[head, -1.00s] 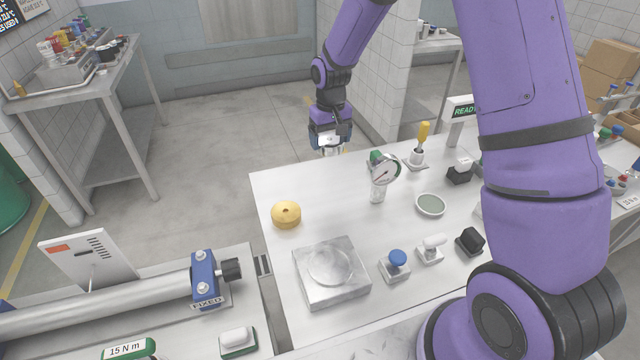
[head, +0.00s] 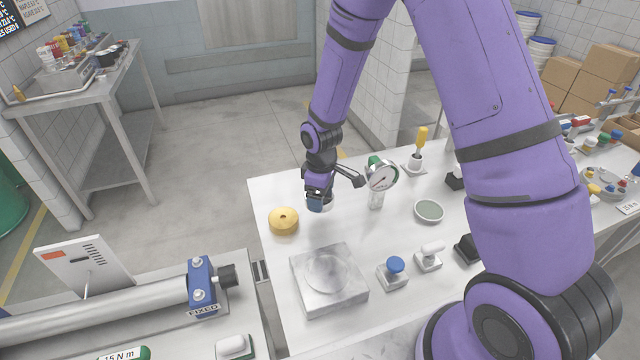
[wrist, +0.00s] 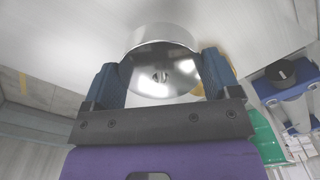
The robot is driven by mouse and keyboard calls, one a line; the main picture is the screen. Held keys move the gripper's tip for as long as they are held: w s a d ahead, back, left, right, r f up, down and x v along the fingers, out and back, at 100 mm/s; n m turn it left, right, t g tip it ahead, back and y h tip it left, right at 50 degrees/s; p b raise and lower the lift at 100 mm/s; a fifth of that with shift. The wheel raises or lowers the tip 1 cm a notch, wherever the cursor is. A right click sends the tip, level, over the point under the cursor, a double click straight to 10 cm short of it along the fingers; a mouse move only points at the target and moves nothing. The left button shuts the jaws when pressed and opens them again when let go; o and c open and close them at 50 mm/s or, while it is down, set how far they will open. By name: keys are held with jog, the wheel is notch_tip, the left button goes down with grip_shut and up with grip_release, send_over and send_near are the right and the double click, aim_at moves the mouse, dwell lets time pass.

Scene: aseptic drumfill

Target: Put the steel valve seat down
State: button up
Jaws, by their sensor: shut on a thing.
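My gripper (head: 319,203) is over the white table, between the brass ring and the pressure gauge. In the wrist view my gripper (wrist: 160,82) has its two blue fingers on either side of a shiny round steel part, the steel valve seat (wrist: 160,50). It is shut on the seat. In the head view a small pale part of the seat (head: 326,207) shows at the fingers; the rest is hidden. Whether it touches the table is unclear.
The brass ring (head: 284,221) sits left of my gripper. A square metal block with a round recess (head: 328,280) lies nearer. The gauge (head: 381,178) stands close on the right, with a round dish (head: 429,210) beyond. Blue (head: 396,268) and white (head: 431,250) knobs stand front right.

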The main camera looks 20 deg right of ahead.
jog(key=w+d, duration=0.1)
jog(key=w, duration=0.4)
jog(key=w+d, duration=0.1)
jog(key=w, duration=0.2)
jog(key=shift+w+d+f, duration=0.3)
jog(key=shift+d+f, duration=0.05)
jog(key=shift+f, duration=0.05)
jog(key=shift+w+f, duration=0.1)
jog(key=shift+f, duration=1.65)
jog(key=shift+f, duration=0.15)
jog(key=o, duration=1.2)
jog(key=shift+o, duration=0.2)
